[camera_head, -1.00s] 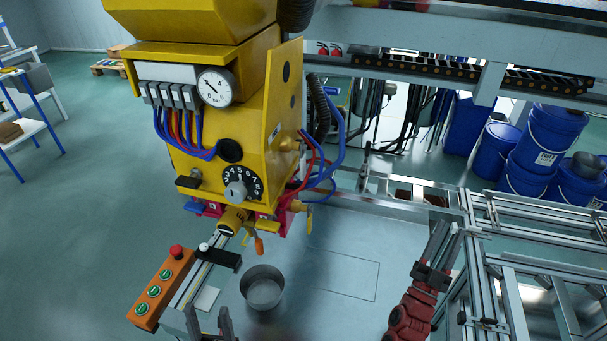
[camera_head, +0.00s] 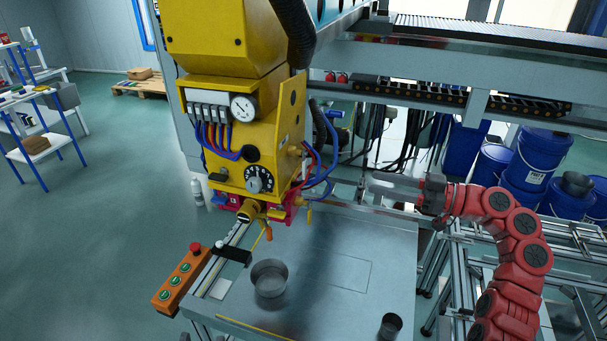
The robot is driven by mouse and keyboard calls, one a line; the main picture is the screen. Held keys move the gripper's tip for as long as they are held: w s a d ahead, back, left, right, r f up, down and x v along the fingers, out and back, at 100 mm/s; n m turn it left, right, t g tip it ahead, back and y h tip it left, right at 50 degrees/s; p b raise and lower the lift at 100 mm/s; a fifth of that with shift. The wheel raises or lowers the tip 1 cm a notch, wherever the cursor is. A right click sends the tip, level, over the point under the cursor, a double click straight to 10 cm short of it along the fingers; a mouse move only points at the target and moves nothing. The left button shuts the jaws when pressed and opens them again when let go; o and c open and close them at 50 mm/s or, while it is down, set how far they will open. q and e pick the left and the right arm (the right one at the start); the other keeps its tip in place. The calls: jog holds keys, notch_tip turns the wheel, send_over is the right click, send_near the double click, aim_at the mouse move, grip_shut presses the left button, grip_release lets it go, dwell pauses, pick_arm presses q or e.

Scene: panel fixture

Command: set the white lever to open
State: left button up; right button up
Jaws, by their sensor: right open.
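A small white knob (camera_head: 219,244) shows by a black block (camera_head: 236,256) at the left edge of the work table, below the yellow machine (camera_head: 265,125). I take it as the white lever; its setting and any markings are too small to read. My right gripper (camera_head: 369,184) is open and empty, with its grey fingers pointing left. It appears to the right of the yellow machine, well apart from the white knob. My left gripper is not clearly visible.
An orange button box (camera_head: 181,282) stands left of the white knob. A metal pot (camera_head: 270,279) and a dark cup (camera_head: 390,326) stand on the grey table (camera_head: 325,300). Blue and red hoses hang at the machine's right side. Blue buckets (camera_head: 533,158) stand behind my right arm.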

jog(key=s, duration=0.1)
jog(key=p, duration=0.6)
send_near(306, 171)
jog(key=shift+n+g, duration=0.3)
jog(key=x, duration=0.9)
jog(key=shift+w+r, duration=0.2)
jog(key=shift+r, duration=0.05)
jog(key=shift+w+a+f, duration=0.15)
jog(key=shift+w+a, duration=0.05)
jog(key=shift+a, duration=0.35)
grip_shut()
